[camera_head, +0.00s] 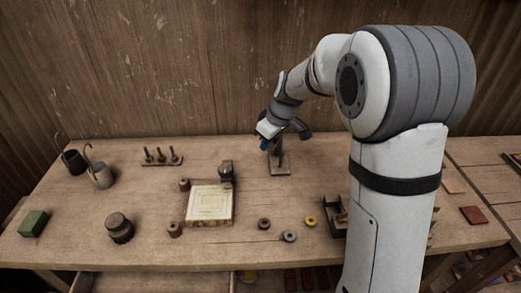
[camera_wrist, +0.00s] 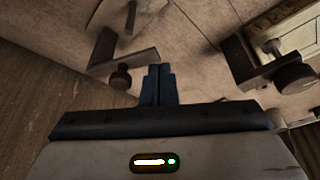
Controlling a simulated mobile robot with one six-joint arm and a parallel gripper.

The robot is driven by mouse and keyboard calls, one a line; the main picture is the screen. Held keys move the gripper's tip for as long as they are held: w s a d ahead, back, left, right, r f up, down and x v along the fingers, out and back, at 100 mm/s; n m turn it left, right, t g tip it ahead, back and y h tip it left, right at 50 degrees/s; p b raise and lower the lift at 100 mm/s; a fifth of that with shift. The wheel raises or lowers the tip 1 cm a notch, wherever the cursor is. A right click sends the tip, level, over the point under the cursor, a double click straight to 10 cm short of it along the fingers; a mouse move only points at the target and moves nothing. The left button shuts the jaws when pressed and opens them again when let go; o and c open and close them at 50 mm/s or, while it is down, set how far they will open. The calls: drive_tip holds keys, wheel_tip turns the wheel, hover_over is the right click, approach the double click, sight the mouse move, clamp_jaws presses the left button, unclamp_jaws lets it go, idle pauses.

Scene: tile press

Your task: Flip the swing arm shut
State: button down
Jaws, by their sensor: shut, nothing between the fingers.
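My gripper (camera_head: 265,139) is shut and empty, above the back middle of the bench. Its dark blue fingertips (camera_wrist: 158,72) are together in the wrist view. A dark metal stand (camera_head: 280,160) with a flat foot is just below and right of the gripper in the head view; part of it is hidden. The pale square tile plate (camera_head: 209,204) lies left of the gripper, and its edge shows at top right in the wrist view. A dark block with a round knob (camera_wrist: 295,78) stands at its corner (camera_head: 226,172). I cannot tell which part is the swing arm.
Several small round pieces lie in front, including a yellow ring (camera_head: 310,221). A peg rack (camera_head: 162,157), two dark cups (camera_head: 102,176), a green block (camera_head: 33,223) and a dark round pot (camera_head: 119,228) are on the left. A wooden wall (camera_head: 200,60) closes the back.

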drive_tip(key=shift+s+d+f+n+b, duration=0.3)
drive_tip(key=shift+d+n+b, duration=0.15)
drive_tip(key=shift+n+b, duration=0.4)
drive_tip(key=shift+r+n+g, duration=0.25)
drive_tip(key=shift+r+g, duration=0.05)
drive_tip(key=shift+w, duration=0.1)
drive_tip(key=shift+w+d+p, duration=0.15)
drive_tip(key=shift+w+p, duration=0.2)
drive_tip(key=shift+w, duration=0.3)
